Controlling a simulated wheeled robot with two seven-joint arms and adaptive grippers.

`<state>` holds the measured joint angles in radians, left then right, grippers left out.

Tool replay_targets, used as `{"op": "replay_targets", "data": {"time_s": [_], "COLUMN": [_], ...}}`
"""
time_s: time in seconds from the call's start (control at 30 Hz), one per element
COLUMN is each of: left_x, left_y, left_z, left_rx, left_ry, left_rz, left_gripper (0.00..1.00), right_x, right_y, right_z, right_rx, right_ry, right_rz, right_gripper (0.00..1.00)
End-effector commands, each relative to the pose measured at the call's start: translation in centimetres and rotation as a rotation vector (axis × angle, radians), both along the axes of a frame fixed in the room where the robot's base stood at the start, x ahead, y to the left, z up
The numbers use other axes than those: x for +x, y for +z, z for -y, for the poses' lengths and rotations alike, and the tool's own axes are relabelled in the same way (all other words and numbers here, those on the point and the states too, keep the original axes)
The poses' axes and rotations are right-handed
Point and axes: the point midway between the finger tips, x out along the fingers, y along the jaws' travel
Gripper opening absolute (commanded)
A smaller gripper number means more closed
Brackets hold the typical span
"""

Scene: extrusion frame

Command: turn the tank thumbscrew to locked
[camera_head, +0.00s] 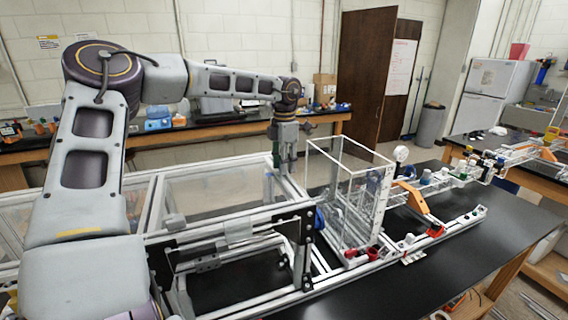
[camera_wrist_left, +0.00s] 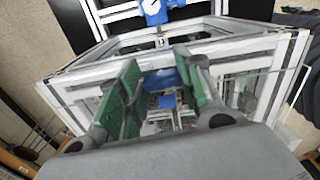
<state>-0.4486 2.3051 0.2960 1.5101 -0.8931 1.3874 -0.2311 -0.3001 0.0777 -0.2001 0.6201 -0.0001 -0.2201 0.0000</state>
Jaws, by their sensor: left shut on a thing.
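My left gripper (camera_head: 288,165) points down at the back of the metal extrusion frame, beside the left side of the clear tank (camera_head: 340,165). In the left wrist view the gripper (camera_wrist_left: 159,72) has its two green-padded fingers apart, with a blue part (camera_wrist_left: 161,80) between them. I take this blue part to be the tank thumbscrew, with the fingers shut on it. Its turn position cannot be read. In the head view the fingertips and what they hold are too small to make out. My right gripper is not in view.
The extrusion frame (camera_head: 245,253) stands on a black table (camera_head: 460,250). A rail with an orange bracket (camera_head: 418,203) runs to the right of the tank. A white dial (camera_wrist_left: 152,7) shows in the wrist view. The table's front right is mostly clear.

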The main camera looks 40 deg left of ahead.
Motion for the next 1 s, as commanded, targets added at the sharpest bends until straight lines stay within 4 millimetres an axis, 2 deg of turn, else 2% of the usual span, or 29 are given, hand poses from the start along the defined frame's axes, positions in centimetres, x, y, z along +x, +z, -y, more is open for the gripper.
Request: {"op": "replay_targets", "data": {"time_s": [0.3, 0.73, 0.77, 0.9, 1.0], "left_x": [0.05, 0.06, 0.06, 0.04, 0.02], "left_y": [0.16, 0.17, 0.17, 0.13, 0.10], "left_z": [0.02, 0.02, 0.02, 0.03, 0.03], "left_rx": [0.002, 0.002, 0.002, 0.002, 0.001], "left_ry": [-0.099, -0.110, -0.110, -0.110, -0.109], "left_rz": [0.003, 0.004, 0.004, 0.003, 0.002], "left_gripper": [0.12, 0.12, 0.37, 0.55, 0.57], "right_x": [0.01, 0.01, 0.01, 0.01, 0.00], "right_y": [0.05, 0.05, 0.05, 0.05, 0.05], "right_z": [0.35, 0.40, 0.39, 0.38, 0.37], "right_rx": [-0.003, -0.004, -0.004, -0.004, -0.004], "right_ry": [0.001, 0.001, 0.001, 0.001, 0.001], "right_rz": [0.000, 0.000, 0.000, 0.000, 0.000], "right_gripper": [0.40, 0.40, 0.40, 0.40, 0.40]}}
